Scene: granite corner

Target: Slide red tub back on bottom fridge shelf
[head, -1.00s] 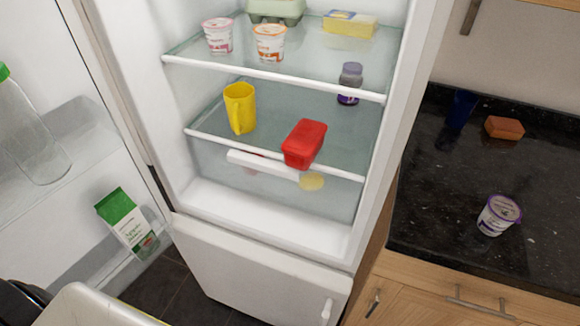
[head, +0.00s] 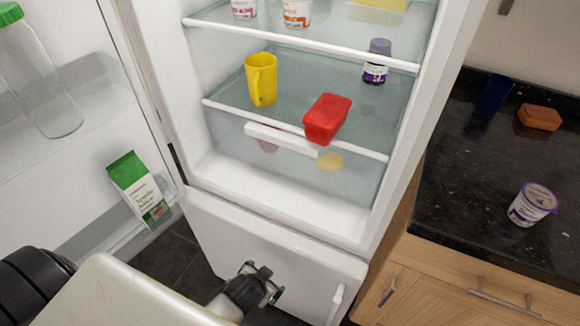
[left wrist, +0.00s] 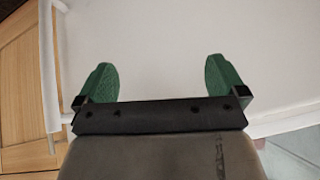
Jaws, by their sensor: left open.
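The red tub (head: 326,119) sits at the front edge of the lower glass shelf (head: 228,103) in the open fridge. Its front end sticks out over the shelf's white rim. My left gripper (head: 272,281) is in front of the fridge's closed lower door (head: 230,232), well below the tub. It is open and empty. In the left wrist view the green fingertips (left wrist: 160,75) are spread apart before a white surface, and the tub is not in that view. My right gripper is not in view.
A yellow mug (head: 262,80) stands left of the tub and a purple-labelled jar (head: 376,62) stands behind it on the right. A black counter (head: 480,190) is at right.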

